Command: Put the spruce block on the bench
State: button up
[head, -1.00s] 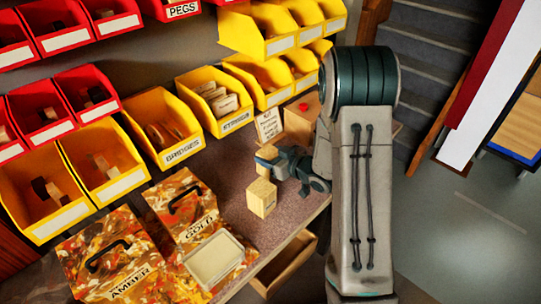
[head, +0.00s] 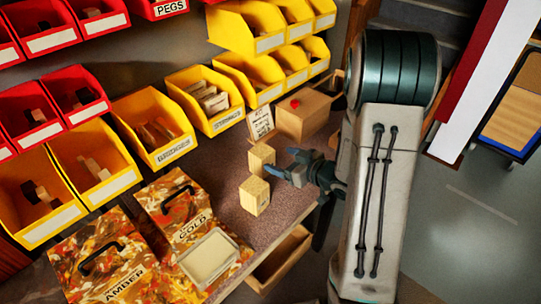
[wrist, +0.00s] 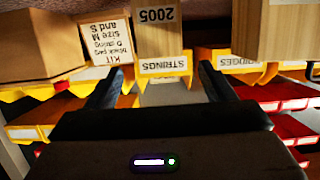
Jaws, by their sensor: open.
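Two pale wooden blocks stand on the bench (head: 232,170). The farther block (head: 261,157) stands just ahead of my gripper (head: 285,163); the nearer block (head: 254,195) is to its lower left. In the wrist view, a block marked 2005 upside down (wrist: 157,36) is beyond and roughly between my fingertips (wrist: 161,74). Another pale block (wrist: 272,30) is at the upper right there. I cannot tell by look which is spruce. My gripper is open and empty, its fingers apart from both blocks.
A wooden box with a red knob (head: 303,115) and a kit card (head: 260,123) stand behind the blocks. Yellow bins (head: 205,98) line the back. Amber (head: 100,262) and gold (head: 185,222) patterned cases stand at left. An open drawer (head: 280,258) juts below the bench edge.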

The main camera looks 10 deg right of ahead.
jog(key=s+d+r+m+g+h, duration=0.2)
jog(key=s+d+r+m+h, duration=0.2)
jog(key=d+r+h, duration=0.45)
jog(key=s+a+r+m+g, duration=0.1)
jog(key=s+a+g, duration=0.2)
jog(key=s, duration=0.6)
jog(key=s+a+r+m+g, duration=0.1)
jog(key=s+a+g, duration=0.3)
jog(key=s, duration=0.5)
jog(key=shift+a+m, duration=0.6)
jog(key=shift+a, duration=0.6)
